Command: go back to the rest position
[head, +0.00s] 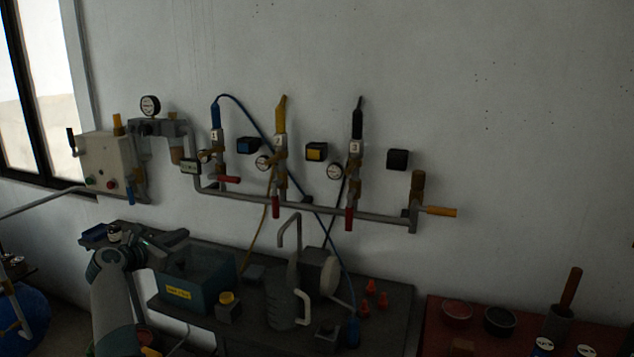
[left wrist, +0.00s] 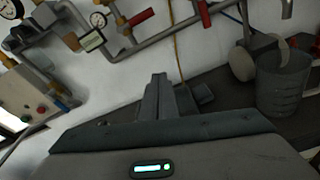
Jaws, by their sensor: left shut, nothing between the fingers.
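My left arm rises from the lower left in the head view. My left gripper (head: 182,235) points right, in front of the wall and by the left end of the dark bench (head: 392,318). In the left wrist view its two fingers (left wrist: 160,78) lie together, shut and empty. The blue-green box (head: 190,290) with a yellow label is just below and right of the gripper in the head view. I cannot tell the exact gap between them. My right gripper is not in view.
A pipe manifold (head: 320,208) with numbered valves and gauges runs along the wall. A control box (head: 103,165) hangs at left. A grey jug (head: 284,302) and orange cones (head: 371,287) stand on the bench. A red table (head: 440,325) is at right.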

